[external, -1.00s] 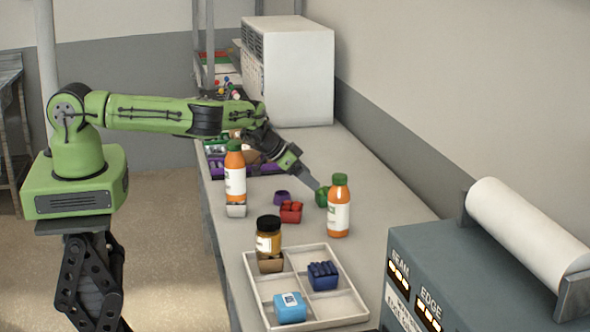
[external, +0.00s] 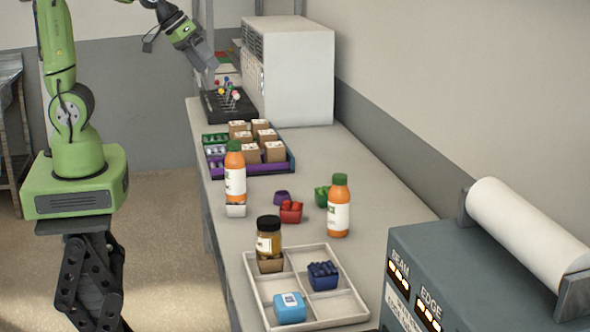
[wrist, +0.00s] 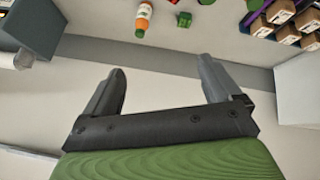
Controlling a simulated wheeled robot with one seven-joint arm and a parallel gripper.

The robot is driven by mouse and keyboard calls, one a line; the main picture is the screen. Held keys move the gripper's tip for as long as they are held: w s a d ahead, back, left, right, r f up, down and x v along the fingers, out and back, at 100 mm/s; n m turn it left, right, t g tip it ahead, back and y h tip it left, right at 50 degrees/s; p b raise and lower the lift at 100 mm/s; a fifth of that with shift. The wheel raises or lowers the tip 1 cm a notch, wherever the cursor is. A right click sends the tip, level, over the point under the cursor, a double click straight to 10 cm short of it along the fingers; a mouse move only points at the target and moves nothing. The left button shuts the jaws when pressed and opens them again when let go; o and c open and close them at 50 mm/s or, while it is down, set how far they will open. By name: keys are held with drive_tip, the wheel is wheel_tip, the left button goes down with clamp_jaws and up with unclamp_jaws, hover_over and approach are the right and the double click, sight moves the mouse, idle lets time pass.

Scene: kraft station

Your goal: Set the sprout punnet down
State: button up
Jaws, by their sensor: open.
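A small green punnet (external: 321,197), which looks like the sprout punnet, rests on the counter just behind an orange bottle with a green cap (external: 339,208). The bottle hides part of it. A green piece also shows at the top edge of the wrist view (wrist: 207,2). My gripper (external: 210,66) is raised at the back left, above the black rack and well away from the punnet. In the wrist view my gripper (wrist: 162,68) has its fingers spread, with nothing between them.
Red (external: 291,212) and purple (external: 282,197) pieces sit near the punnet. A second orange bottle (external: 235,175), an amber jar (external: 268,240) and a divided white tray (external: 338,255) stand in front. A purple crate of cartons (external: 290,164), a black rack (external: 212,105) and a white cabinet (external: 300,75) stand behind.

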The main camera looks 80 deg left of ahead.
drive_tip(key=s+d+f+m+g, duration=0.1)
drive_tip(key=s+d+m, duration=0.1)
drive_tip(key=s, duration=0.6)
drive_tip(key=s+d+m, duration=0.2)
drive_tip(key=s+d, duration=0.1)
drive_tip(key=s, duration=0.6)
wheel_tip(320, 180, down, 10)
drive_tip(key=b, duration=0.9)
drive_tip(key=shift+a+r+y+b, duration=0.2)
drive_tip(key=shift+y+b, duration=0.1)
drive_tip(key=shift+y, duration=0.1)
drive_tip(key=shift+w, duration=0.1)
